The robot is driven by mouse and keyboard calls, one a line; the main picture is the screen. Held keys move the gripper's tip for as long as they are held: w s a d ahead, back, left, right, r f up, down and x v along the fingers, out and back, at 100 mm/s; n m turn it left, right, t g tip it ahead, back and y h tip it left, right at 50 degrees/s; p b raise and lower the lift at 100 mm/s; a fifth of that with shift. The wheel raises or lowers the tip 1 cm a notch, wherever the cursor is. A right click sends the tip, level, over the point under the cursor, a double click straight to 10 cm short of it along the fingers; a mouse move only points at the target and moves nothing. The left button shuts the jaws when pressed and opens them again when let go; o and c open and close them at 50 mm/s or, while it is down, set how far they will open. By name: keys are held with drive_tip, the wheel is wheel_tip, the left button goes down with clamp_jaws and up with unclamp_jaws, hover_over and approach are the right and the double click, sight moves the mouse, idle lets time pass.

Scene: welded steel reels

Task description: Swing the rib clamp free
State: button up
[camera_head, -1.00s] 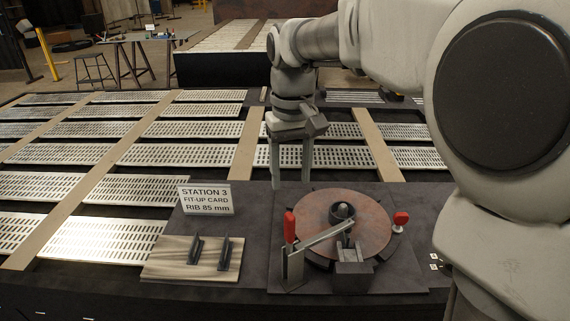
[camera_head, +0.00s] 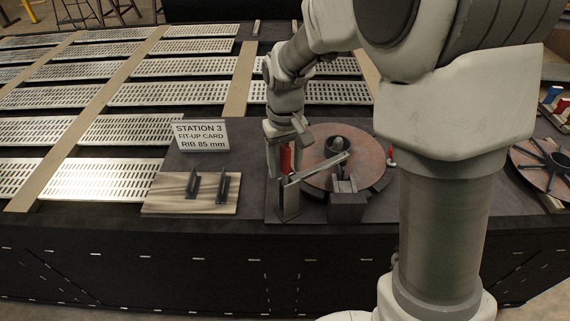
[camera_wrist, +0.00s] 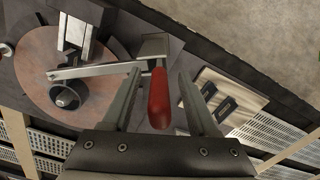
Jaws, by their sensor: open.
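The rib clamp has an upright red handle (camera_head: 285,158) and a pale steel bar (camera_head: 320,168), on a grey post at the left of the round rusty reel plate (camera_head: 370,152). The bar reaches across the plate to beside its dark hub (camera_head: 338,144). My gripper (camera_head: 283,168) is open around the red handle. In the wrist view the red handle (camera_wrist: 158,100) lies between the two fingers of my gripper (camera_wrist: 160,76), with visible gaps at both sides. The bar (camera_wrist: 95,71) runs left from the post there.
A dark block (camera_head: 347,206) stands in front of the plate. A wooden board (camera_head: 165,196) with two dark ribs and a station card (camera_head: 200,135) are to the left. A second reel (camera_head: 550,165) is at far right. My arm hides part of the table.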

drive_tip(key=shift+f, duration=0.55)
clamp_jaws()
idle(1.1)
